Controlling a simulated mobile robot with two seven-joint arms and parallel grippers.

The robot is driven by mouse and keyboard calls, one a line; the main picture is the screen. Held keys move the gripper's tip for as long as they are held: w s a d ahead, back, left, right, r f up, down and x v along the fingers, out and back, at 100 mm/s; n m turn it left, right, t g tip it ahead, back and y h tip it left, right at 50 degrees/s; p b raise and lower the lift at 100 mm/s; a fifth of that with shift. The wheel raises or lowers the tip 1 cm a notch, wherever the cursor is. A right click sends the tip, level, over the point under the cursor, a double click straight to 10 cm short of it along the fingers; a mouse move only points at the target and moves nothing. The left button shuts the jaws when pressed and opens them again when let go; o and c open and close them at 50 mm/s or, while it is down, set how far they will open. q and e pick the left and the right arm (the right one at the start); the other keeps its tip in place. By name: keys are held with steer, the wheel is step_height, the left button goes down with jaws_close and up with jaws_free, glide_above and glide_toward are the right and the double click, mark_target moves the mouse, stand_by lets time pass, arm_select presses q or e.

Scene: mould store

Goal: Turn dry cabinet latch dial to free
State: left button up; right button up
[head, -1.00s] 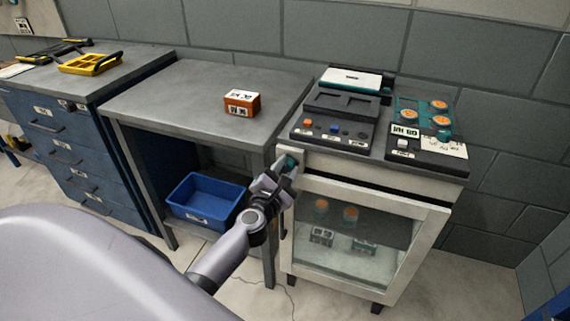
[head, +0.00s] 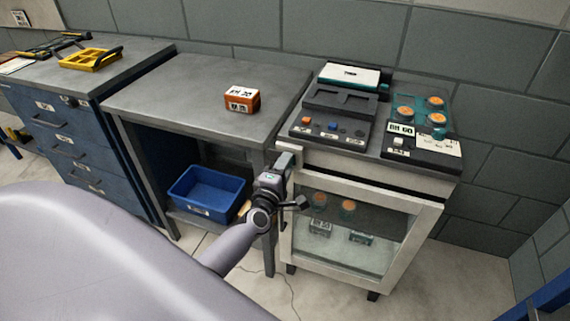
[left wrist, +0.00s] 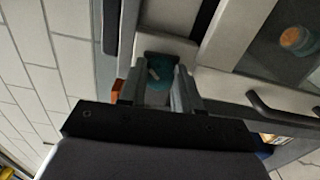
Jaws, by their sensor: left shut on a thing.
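The dry cabinet (head: 432,222) is off-white with a glass door and stands right of the grey table. The teal latch dial (left wrist: 160,72) shows in the left wrist view, between my fingers, with a small pale mark on its face. My left gripper (left wrist: 158,92) is shut on the dial, one finger at each side. In the head view my left gripper (head: 284,168) is at the cabinet's upper left front corner and hides the dial there. I cannot read any dial markings. My right gripper is in neither view.
A black door handle (left wrist: 268,104) is near the fingers in the wrist view. Devices with buttons (head: 330,128) and orange discs (head: 406,113) sit on the cabinet. A blue bin (head: 205,190) is under the table, which holds an orange-and-white box (head: 242,99).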

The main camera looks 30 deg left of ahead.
arm_select(q)
steer(key=shift+f+m, duration=0.1)
steer(key=shift+m, duration=0.4)
steer(key=o, duration=1.1)
steer(key=shift+c, duration=0.2)
steer(key=shift+s, duration=0.15)
steer(key=v, duration=0.7)
steer(key=shift+p, duration=0.3)
steer(key=shift+d, duration=0.1)
steer(key=s+d+f+m+g+h, duration=0.3)
steer(key=s+d+f+m, duration=0.2)
steer(key=s+m, duration=0.4)
steer(key=s+d+f+m+g+h, duration=0.3)
steer(key=s+d+m, duration=0.4)
steer(key=s+m, duration=0.3)
step_height(320, 180, down, 2)
steer(key=m+g, duration=0.1)
steer(key=m, duration=0.2)
steer(key=shift+m, duration=0.4)
